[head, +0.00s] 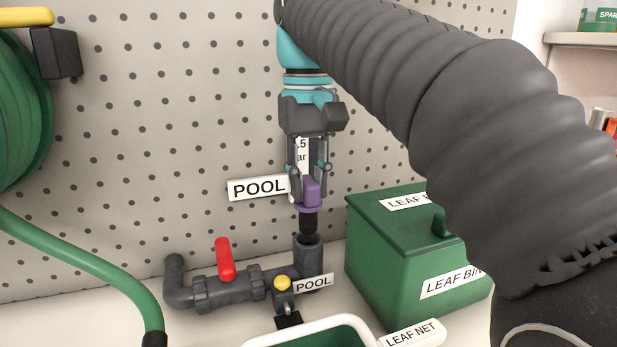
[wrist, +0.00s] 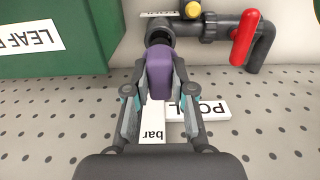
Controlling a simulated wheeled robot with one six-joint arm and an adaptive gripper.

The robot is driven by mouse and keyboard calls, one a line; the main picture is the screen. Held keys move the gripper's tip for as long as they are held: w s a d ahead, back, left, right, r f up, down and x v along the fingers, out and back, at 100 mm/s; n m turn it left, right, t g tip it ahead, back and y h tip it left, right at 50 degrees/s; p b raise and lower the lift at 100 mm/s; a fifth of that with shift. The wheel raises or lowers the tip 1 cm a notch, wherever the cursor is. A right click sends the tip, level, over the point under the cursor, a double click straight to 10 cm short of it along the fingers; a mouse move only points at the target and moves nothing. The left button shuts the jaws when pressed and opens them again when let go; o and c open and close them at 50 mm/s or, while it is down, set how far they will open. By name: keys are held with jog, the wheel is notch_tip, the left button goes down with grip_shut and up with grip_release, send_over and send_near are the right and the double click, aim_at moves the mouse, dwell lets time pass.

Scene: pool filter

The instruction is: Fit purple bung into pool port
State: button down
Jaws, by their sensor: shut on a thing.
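My gripper (head: 309,182) points down and is shut on the purple bung (head: 311,194). The bung has a purple top and a black lower plug (head: 309,223). In the head view the plug's lower end is at or just above the mouth of the grey pool port (head: 308,246); I cannot tell whether it has entered. In the wrist view the purple bung (wrist: 160,72) sits between the fingertips (wrist: 160,95), and the open port mouth (wrist: 160,38) shows just beyond it. A POOL label (head: 313,283) is beside the port.
A red-handled valve (head: 225,260) and a yellow knob (head: 282,283) are on the pipe left of the port. A green leaf bin (head: 390,255) stands close on the right. A white-rimmed net (head: 300,325) is in front. A pegboard wall (head: 150,120) is behind.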

aim_at(308, 232)
jog(key=shift+f+b, duration=1.7)
jog(key=shift+f, duration=1.15)
dwell(0.5)
jog(key=c, duration=0.9)
grip_release()
jog(key=shift+r, duration=0.1)
notch_tip(308, 232, up, 5)
jog(key=p, duration=0.5)
